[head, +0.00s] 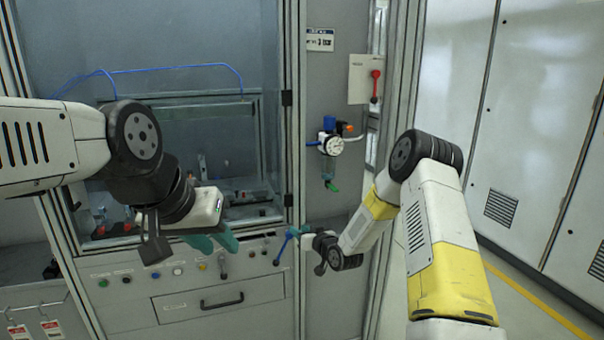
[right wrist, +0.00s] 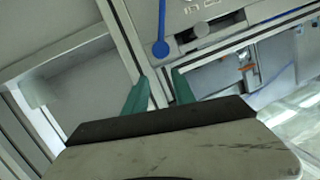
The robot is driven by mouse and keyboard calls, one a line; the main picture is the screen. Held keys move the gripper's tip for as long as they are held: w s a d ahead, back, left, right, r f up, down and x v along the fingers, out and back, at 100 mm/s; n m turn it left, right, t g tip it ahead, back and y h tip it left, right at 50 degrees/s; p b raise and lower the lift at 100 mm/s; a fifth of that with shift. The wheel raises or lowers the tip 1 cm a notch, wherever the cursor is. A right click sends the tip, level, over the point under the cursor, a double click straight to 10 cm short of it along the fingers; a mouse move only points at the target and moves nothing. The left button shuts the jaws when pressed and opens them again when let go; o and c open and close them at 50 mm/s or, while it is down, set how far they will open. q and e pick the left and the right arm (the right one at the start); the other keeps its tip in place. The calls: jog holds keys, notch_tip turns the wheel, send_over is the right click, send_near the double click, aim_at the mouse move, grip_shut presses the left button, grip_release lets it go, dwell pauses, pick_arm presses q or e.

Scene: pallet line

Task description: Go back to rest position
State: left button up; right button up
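My left gripper (head: 214,241) hangs in front of the machine's lower front, below the window. Its two teal fingers are apart and nothing shows between them.
The machine's control panel (head: 130,295) has several buttons and a drawer handle (head: 222,301). A gauge and valve assembly (head: 330,145) is on the grey post, below a red-handled switch (head: 375,85). Tall white cabinets (head: 540,120) stand at the right, with floor (head: 515,300) before them.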

jog(key=s+d+r+g+h, duration=0.2)
jog(key=s+d+r, duration=0.35)
jog(key=r, duration=0.45)
jog(key=s+d+r+g+h, duration=0.1)
jog(key=s+d+r+h, duration=0.2)
jog(key=s+d+r, duration=0.5)
jog(key=s+r+m+g, duration=0.1)
jog(key=s+r+g, duration=0.1)
jog(key=s, duration=1.2)
jog(key=s+d+r+m+g, duration=0.1)
jog(key=s+r, duration=0.4)
jog(key=s, duration=1)
jog(key=shift+s+d+r+m+g, duration=0.15)
jog(key=shift+s+r+m+g, duration=0.05)
jog(key=shift+m+g, duration=0.45)
